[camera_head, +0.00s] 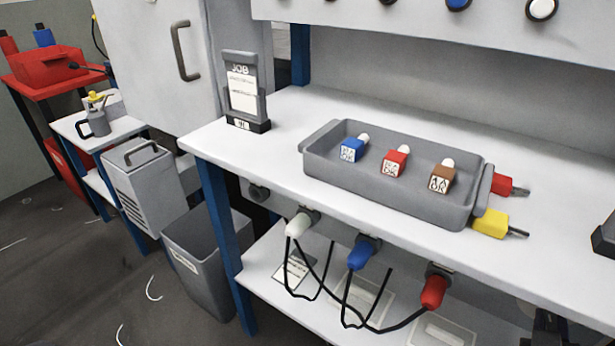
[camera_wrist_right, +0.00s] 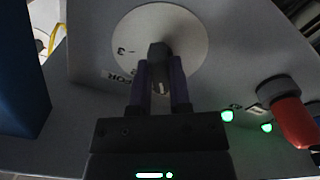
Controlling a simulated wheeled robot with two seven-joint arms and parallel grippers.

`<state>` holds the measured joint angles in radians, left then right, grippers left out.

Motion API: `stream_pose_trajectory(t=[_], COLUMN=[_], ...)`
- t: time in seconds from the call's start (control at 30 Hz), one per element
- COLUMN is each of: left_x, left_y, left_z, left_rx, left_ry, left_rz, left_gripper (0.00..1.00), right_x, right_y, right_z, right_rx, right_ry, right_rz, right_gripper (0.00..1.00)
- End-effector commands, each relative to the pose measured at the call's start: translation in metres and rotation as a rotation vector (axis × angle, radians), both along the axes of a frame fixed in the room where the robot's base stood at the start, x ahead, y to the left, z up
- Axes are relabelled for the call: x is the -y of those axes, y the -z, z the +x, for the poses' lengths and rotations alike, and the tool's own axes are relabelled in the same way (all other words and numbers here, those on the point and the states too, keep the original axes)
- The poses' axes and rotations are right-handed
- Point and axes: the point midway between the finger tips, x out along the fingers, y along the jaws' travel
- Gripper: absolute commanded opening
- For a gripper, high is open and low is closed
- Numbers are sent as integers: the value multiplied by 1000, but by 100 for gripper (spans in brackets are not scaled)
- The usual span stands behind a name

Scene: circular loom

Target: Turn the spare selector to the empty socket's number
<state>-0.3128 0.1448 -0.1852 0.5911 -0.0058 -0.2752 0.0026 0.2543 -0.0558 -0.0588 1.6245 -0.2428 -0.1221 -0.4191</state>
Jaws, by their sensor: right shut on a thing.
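In the right wrist view, the selector is a dark knob (camera_wrist_right: 158,56) on a round white dial (camera_wrist_right: 190,28) with a "3" at its left edge. My right gripper (camera_wrist_right: 160,78) has its two fingers closed on either side of the knob. The fingers hide part of the dial, and I cannot read where the knob points. In the head view, a dark round socket (camera_head: 258,190) with no plug shows at the left of the bench's front panel. White (camera_head: 299,224), blue (camera_head: 361,253) and red (camera_head: 434,291) plugs with black cables sit to its right. My left gripper is not in view.
A grey tray (camera_head: 318,162) on the bench holds blue, red and brown labelled plugs. Red (camera_head: 503,186) and yellow (camera_head: 490,223) plugs lie beside it. A JOB card holder (camera_head: 243,90) stands at left. A red plug (camera_wrist_right: 292,118) is right of the dial.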

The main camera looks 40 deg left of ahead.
Motion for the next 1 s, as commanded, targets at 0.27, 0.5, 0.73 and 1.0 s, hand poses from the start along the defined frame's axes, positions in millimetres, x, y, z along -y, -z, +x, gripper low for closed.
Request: stream_pose_trajectory(t=[0.27,0.5,0.73,1.0], left_x=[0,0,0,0], left_y=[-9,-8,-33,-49], left_z=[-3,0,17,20], left_rx=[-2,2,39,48], left_ry=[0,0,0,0], left_rz=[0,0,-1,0], left_gripper=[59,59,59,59], right_x=[0,0,1,2], right_y=[0,0,-7,-2], right_z=[0,0,-34,-70], right_rx=[-7,-8,-9,-6], right_ry=[-1,-2,-1,-2], right_rz=[203,199,199,198], right_gripper=[55,59,59,59])
